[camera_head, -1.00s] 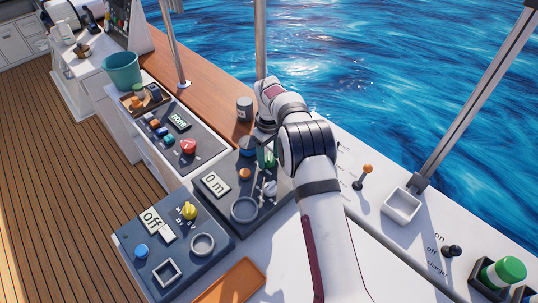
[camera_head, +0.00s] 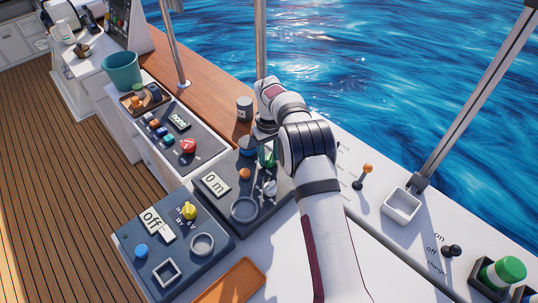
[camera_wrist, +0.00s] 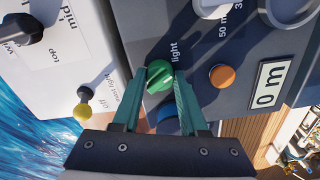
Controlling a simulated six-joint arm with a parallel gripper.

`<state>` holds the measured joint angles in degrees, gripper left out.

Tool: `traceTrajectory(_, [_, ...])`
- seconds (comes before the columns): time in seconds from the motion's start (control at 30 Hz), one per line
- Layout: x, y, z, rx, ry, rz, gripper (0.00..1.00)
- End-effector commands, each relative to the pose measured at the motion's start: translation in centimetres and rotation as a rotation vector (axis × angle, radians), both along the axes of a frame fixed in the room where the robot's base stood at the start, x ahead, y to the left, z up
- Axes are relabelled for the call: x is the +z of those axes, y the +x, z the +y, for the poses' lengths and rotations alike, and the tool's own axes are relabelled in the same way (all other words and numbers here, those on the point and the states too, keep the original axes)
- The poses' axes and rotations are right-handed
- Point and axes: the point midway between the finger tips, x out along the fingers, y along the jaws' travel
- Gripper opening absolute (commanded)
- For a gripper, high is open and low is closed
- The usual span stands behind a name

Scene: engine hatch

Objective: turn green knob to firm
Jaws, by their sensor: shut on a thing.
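The green knob (camera_wrist: 158,76) sits on a dark grey panel in the wrist view, with the printed word "light" beside it. Its grip ridge lies at a slant in the picture. My gripper (camera_wrist: 161,74) has its two teal fingers on either side of the knob and is shut on it. In the head view my gripper (camera_head: 266,158) is down at the panel's far edge, and my arm and fingers hide most of the knob. The word "firm" cannot be read in these views.
An orange button (camera_wrist: 222,76) and a "0 m" display (camera_wrist: 269,83) are on the same panel. A blue round part (camera_wrist: 168,120) is close behind the fingers. A yellow-tipped lever (camera_wrist: 83,110) stands on the white surface to the left. A grey can (camera_head: 244,108) stands beyond my gripper.

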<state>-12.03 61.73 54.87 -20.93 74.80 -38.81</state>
Motion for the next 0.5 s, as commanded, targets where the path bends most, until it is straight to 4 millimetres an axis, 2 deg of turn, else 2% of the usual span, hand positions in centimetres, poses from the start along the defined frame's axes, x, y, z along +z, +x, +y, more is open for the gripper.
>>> traceTrajectory(0.5, [0.11, 0.08, 0.07, -0.488, 0.001, -0.004, 0.0])
